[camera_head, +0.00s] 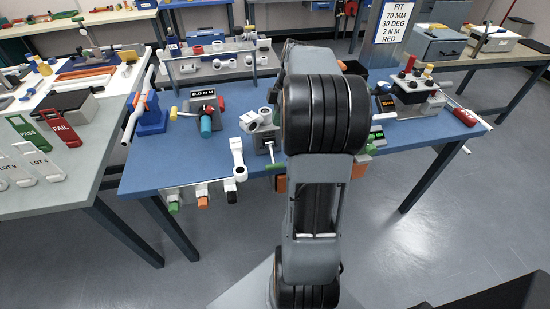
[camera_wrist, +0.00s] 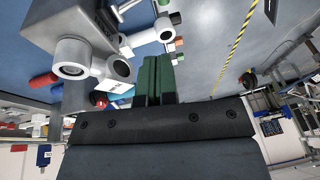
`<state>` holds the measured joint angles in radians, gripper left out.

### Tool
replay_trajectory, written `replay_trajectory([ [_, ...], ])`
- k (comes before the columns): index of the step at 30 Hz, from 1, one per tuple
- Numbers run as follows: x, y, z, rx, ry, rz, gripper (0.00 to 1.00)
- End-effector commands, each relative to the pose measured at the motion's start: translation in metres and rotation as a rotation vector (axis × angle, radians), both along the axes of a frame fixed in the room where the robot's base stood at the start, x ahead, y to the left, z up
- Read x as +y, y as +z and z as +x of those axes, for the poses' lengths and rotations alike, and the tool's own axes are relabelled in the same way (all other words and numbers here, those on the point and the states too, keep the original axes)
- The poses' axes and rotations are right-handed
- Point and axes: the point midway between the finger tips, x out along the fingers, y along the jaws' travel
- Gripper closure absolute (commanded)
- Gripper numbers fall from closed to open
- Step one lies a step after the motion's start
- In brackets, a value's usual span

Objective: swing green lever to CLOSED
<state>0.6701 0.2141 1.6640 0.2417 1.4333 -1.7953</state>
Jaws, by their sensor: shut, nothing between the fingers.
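At the front edge of the blue table, a white piece with a green tip (camera_head: 173,206) hangs down; it is the likeliest green lever, but no CLOSED mark is readable. A piece with an orange tip (camera_head: 203,202) and one with a black end hang to its right. In the wrist view, small coloured tips, one orange (camera_wrist: 178,41), show beyond my fingers; which one is the green lever I cannot tell. My gripper (camera_wrist: 157,60) shows there as two dark green fingers side by side, shut and empty. In the head view my arm hides it.
A grey block with white round ends (camera_wrist: 72,57) is close at left in the wrist view. The blue table (camera_head: 150,176) carries a display unit and several fixtures. A grey table (camera_head: 85,175) with PASS and FAIL tags stands at left. The floor in front is clear.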

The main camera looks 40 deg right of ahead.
Motion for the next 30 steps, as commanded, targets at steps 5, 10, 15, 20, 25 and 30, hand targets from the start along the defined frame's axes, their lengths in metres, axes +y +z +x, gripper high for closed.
replay_trajectory([
  [5,-0.012,-0.013,0.0,-0.018,0.059,0.024,1.0],
  [10,-0.004,-0.038,0.001,-0.018,0.066,0.027,1.0],
  [15,0.006,-0.07,0.001,-0.018,0.065,0.027,1.0],
  [20,0.015,-0.096,0.002,-0.017,0.065,0.026,1.0],
  [25,0.019,-0.118,-0.004,-0.019,0.064,0.025,1.0],
  [30,0.021,-0.131,-0.008,-0.02,0.064,0.023,1.0],
])
